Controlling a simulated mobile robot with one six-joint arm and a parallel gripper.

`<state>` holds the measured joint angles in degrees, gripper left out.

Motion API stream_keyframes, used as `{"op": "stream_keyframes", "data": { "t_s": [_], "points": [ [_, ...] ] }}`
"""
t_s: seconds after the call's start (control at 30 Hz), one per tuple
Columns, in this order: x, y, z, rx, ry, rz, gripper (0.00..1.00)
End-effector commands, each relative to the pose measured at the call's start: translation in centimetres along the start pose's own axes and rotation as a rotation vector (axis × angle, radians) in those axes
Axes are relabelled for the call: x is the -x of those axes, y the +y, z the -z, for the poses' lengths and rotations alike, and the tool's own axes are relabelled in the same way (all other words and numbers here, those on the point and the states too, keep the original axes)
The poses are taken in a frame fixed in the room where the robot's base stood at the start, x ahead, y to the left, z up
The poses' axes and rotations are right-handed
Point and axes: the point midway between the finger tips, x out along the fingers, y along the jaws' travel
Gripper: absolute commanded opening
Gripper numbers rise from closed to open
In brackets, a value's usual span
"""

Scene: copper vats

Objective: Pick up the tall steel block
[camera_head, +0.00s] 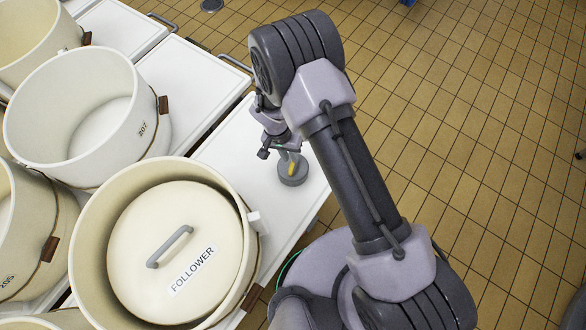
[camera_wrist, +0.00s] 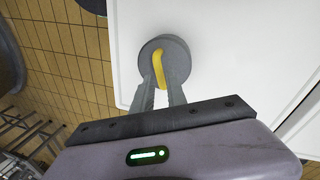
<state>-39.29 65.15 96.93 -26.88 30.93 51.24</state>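A round grey metal piece (camera_head: 294,178) with a yellow bar on top stands on a white table top near its edge. It also shows in the wrist view (camera_wrist: 178,46). I see nothing clearly shaped like a tall steel block; whether this piece is the one named, I cannot tell. My gripper (camera_wrist: 160,79) points down at it. Its two fingers are a little apart, with their tips at either side of the yellow bar's (camera_wrist: 158,66) near end. Whether they touch or grip the bar, I cannot tell.
A cream vat (camera_head: 86,234) with a lid marked FOLLOWER (camera_head: 150,221) stands left of the grey piece. A white vat marked 207 (camera_head: 150,105) and other vats stand farther left. The white table top (camera_head: 232,150) is bare around the piece. Tiled floor (camera_head: 450,130) lies right.

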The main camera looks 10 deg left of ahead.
Motion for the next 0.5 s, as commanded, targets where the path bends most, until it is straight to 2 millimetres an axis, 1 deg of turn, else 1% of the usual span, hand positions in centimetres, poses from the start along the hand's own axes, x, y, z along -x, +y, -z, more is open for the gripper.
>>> {"op": "stream_keyframes", "data": {
  "t_s": [0.07, 0.2, 0.27, 0.3, 0.47, 0.5],
  "points": [
    [-1.1, 0.0, 0.0, 0.000, 0.000, 0.000, 0.18],
    [-4.1, 0.0, -0.1, -0.001, -0.002, -0.001, 0.18],
    [-5.0, 0.0, -0.1, 0.000, -0.001, 0.000, 0.18],
    [-5.2, 0.0, 0.0, 0.000, -0.001, 0.000, 0.18],
    [-5.0, 0.1, 0.0, 0.000, 0.000, 0.001, 0.18],
    [-5.0, 0.1, 0.0, 0.000, 0.000, 0.000, 0.12]
  ]
}}
